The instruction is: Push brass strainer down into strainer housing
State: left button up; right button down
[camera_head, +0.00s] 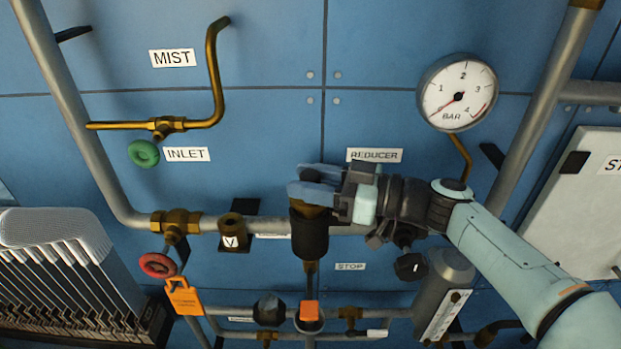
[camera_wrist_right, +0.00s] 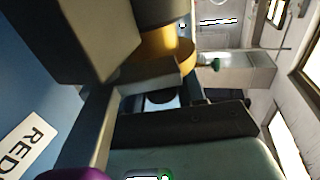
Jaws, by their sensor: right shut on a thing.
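The dark cylindrical strainer housing (camera_head: 309,238) stands upright on the pipework at the centre of the head view. A little of the brass strainer (camera_head: 313,211) shows at its top, just under my fingers. My right gripper (camera_head: 314,184) reaches in from the right and is shut on the strainer above the housing mouth. In the right wrist view the brass strainer (camera_wrist_right: 168,50) shows as a rounded golden piece beside the fingers. The fingers hide most of the strainer, so I cannot tell how deep it sits. My left gripper is not in view.
A pressure gauge (camera_head: 458,93) is at upper right. A brass fitting in a dark holder (camera_head: 233,235) stands left of the housing. A red handwheel (camera_head: 157,265) and an orange tag (camera_head: 184,297) hang at lower left. An orange-topped valve (camera_head: 309,312) is below.

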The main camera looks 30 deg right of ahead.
jog(key=shift+w+d+r, duration=0.15)
jog(key=shift+d+r, duration=0.05)
jog(key=shift+r, duration=0.2)
jog(key=shift+r+p, duration=0.65)
jog(key=shift+r, duration=0.85)
jog(key=shift+a, duration=0.1)
jog(key=shift+s+a+f+b, duration=0.1)
jog(key=shift+s+a+b, duration=0.1)
jog(key=shift+b, duration=0.2)
jog(key=shift+w+d+f, duration=0.1)
jog(key=shift+b, duration=0.4)
jog(key=shift+f+b, duration=0.1)
jog(key=shift+b, duration=0.2)
